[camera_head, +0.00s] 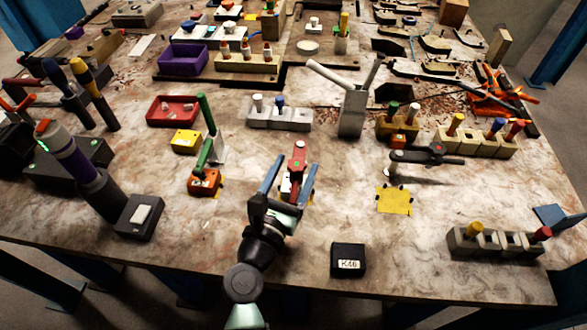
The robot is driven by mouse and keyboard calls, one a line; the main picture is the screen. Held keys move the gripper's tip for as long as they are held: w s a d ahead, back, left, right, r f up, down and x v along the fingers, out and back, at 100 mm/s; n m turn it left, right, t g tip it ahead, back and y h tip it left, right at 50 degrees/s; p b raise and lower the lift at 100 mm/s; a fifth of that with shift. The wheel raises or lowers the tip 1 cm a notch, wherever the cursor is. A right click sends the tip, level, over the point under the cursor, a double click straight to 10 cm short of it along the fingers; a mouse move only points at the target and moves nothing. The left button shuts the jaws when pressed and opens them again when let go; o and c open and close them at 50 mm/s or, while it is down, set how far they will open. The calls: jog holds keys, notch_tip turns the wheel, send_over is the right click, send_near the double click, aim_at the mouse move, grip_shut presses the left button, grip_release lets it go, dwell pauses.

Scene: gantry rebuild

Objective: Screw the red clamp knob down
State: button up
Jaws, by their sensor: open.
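My gripper (289,176) reaches in from the bottom centre with its two blue-grey fingers apart. A red elongated part (298,157) with a pale piece under it shows between and just beyond the fingers. I cannot tell whether the fingers touch it, and my gripper hides its near end. I cannot tell from this view whether this part carries the clamp knob. A separate red knob (541,233) stands upright at the right end of a grey notched block (508,245) at the front right, far from my gripper.
A black box marked K46 (348,262) sits right of my arm. An orange block with a green handle (204,183) stands left of my gripper. A yellow pad (394,200) and a dark clamp (428,155) lie to the right. The front table between K46 and the grey block is clear.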

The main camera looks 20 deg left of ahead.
jog(key=shift+s, duration=0.1)
jog(key=s, duration=0.3)
jog(key=s+b, duration=0.1)
jog(key=s, duration=0.7)
jog(key=shift+s+d+f+b, duration=0.1)
jog(key=shift+d+b, duration=0.2)
jog(key=shift+b, duration=0.05)
jog(key=shift+s, duration=0.75)
